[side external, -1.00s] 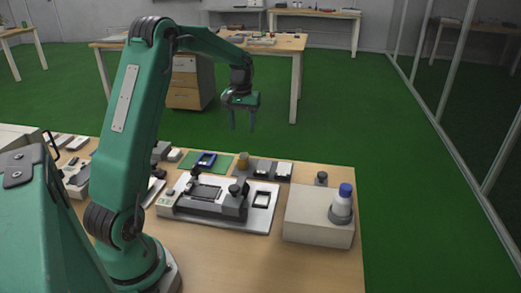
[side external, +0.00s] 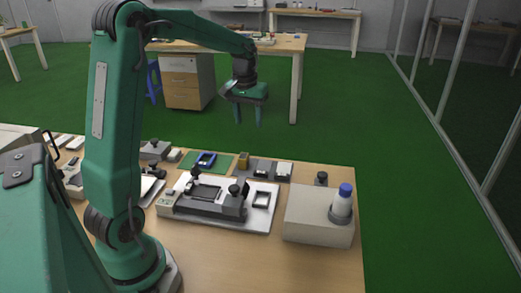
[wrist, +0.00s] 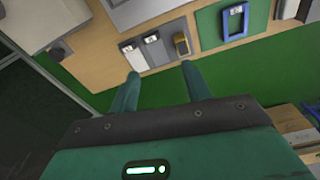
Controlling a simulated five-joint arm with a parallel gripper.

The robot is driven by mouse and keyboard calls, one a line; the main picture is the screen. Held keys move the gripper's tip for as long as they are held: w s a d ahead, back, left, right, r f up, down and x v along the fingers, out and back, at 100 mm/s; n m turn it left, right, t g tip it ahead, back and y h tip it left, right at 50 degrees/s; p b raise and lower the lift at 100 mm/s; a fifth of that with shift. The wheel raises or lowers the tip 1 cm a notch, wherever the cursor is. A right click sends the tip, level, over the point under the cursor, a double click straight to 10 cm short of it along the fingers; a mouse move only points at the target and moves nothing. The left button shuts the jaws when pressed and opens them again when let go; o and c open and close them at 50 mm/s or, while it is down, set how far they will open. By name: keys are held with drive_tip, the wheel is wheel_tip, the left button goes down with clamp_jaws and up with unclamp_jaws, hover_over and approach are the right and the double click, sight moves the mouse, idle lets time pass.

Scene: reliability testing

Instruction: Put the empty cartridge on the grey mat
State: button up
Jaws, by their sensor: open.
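A blue open frame with a white label (side external: 206,160), which looks like the empty cartridge, lies on the green mat (side external: 229,161) at the back of the bench. It also shows in the wrist view (wrist: 245,20). The grey mat (side external: 274,168) is just right of the green one, with two small light-topped pieces on it. My gripper (side external: 248,123) hangs empty, fingers down and apart, high above the back edge of the bench. In the wrist view its fingertips (wrist: 160,70) are clear of every object.
A grey fixture (side external: 205,201) on a white plate is in front. The front of the bench is clear.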

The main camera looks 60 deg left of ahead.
drive_tip(key=s+d+r+m+t, duration=0.1)
drive_tip(key=s+d+r+m, duration=0.1)
drive_tip(key=s+d+r, duration=0.3)
drive_tip(key=s+d+r+m+t, duration=0.1)
drive_tip(key=s+d, duration=0.1)
drive_tip(key=d, duration=0.4)
drive_tip(key=s+d+f+m+t, duration=0.1)
drive_tip(key=s+d+m, duration=0.3)
drive_tip(key=s+d, duration=0.4)
drive_tip(key=shift+s+d+f+t+h, duration=0.3)
drive_tip(key=shift+s+t, duration=0.5)
drive_tip(key=shift+s, duration=1.1)
drive_tip(key=shift+r, duration=0.1)
drive_tip(key=shift+c, duration=0.8)
drive_tip(key=shift+w, duration=0.1)
